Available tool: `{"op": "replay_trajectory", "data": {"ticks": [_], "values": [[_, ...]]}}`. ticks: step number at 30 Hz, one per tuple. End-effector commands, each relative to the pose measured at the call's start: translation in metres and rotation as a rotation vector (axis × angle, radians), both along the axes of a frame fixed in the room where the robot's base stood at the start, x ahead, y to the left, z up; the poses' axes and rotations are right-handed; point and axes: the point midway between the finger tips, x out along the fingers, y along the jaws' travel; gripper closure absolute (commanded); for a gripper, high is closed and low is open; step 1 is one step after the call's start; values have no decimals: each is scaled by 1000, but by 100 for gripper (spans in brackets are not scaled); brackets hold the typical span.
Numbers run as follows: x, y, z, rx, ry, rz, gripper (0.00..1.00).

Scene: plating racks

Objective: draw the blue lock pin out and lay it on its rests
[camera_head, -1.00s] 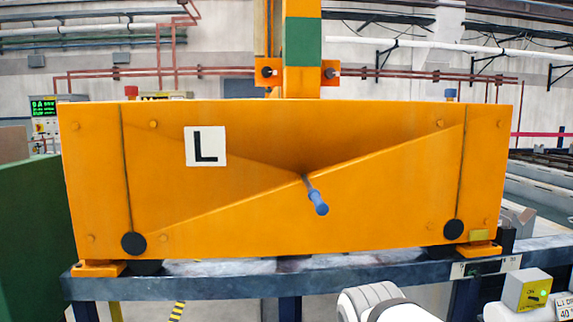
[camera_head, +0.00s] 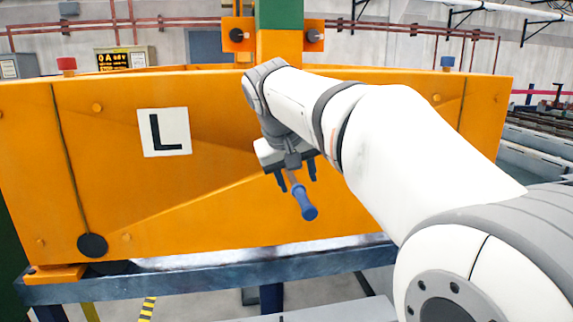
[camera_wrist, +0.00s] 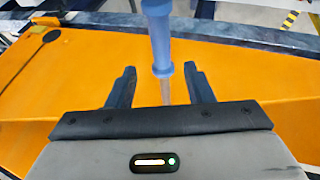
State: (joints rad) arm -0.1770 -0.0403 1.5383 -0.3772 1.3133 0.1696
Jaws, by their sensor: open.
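The blue lock pin (camera_head: 305,203) has a blue handle and a thin grey shaft. It sticks out from the front face of the orange beam (camera_head: 220,215), handle tilted down and toward me. My gripper (camera_head: 298,179) is at the pin, with its two dark fingers apart on either side of the shaft. In the wrist view the pin (camera_wrist: 160,38) runs between the open fingers of my gripper (camera_wrist: 160,75), with a gap on both sides. The shaft's far end is hidden behind the gripper body. I cannot make out the pin's rests.
The orange beam stands on a blue-grey rail (camera_head: 200,283). A white plate marked L (camera_head: 164,132) is on its left part. A red knob (camera_head: 66,64) and a blue knob (camera_head: 447,62) stand on top. My arm covers much of the beam's right half.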

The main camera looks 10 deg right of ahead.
Motion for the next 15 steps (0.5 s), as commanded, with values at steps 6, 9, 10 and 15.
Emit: {"op": "replay_trajectory", "data": {"ticks": [6,9,10,15], "values": [[12,-7,-28,0,2,6,53],[16,-9,-36,0,0,8,53],[16,-9,-38,0,0,8,53],[18,-10,-42,1,-1,10,53]]}}
